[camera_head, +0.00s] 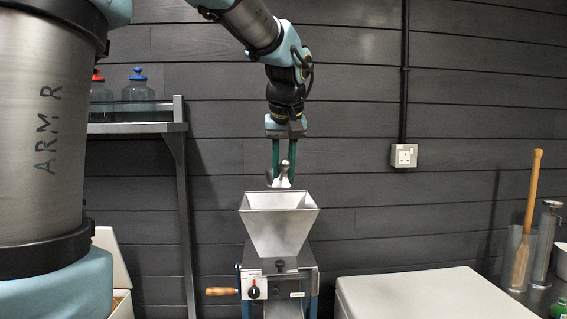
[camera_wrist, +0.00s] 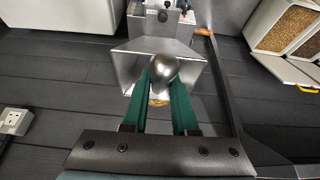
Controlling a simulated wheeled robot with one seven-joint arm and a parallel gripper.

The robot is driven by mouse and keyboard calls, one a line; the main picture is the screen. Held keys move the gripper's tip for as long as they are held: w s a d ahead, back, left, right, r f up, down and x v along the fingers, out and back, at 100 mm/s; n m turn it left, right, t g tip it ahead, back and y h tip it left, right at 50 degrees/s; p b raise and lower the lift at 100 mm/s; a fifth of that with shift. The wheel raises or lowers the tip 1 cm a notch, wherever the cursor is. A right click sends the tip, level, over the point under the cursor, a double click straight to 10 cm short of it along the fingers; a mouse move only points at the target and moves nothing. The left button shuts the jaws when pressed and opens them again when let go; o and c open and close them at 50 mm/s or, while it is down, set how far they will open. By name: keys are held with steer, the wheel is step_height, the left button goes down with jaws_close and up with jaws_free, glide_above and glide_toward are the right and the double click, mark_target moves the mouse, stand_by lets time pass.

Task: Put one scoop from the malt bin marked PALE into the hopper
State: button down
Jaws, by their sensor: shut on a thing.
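My gripper (camera_head: 284,168) points down above the hopper, its two green fingers shut on the handle of a metal scoop (camera_head: 281,181). The scoop hangs just over the open top of the metal hopper (camera_head: 279,228), apart from it. In the wrist view the scoop's rounded grey end (camera_wrist: 164,69) sits between the fingertips, with the hopper (camera_wrist: 124,66) behind it. A small tan patch shows below the scoop; I cannot tell whether it is malt in the scoop. Open bins of grain (camera_wrist: 284,27) stand at the upper right of the wrist view; no PALE mark is readable.
The hopper sits on a mill with a wooden crank handle (camera_head: 221,291). A shelf (camera_head: 135,127) with glass jars stands at left. A white chest (camera_head: 430,293) is at lower right, near a wooden paddle (camera_head: 528,210) in a clear cylinder. A socket (camera_head: 404,155) is on the wall.

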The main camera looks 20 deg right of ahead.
steer(key=shift+w+r+g+p, duration=0.25)
steer(key=shift+r+p, duration=0.3)
steer(key=shift+p, duration=0.55)
steer(key=shift+w+r+g+p, duration=0.15)
steer(key=shift+r+g+p, duration=0.3)
steer(key=shift+p, duration=0.65)
steer(key=shift+w+d+r+p, duration=0.1)
steer(key=shift+w+r+p, duration=0.2)
steer(key=shift+p, duration=0.5)
steer(key=shift+w+r+g+p, duration=0.2)
steer(key=shift+g+p, duration=0.1)
steer(key=shift+p, duration=0.55)
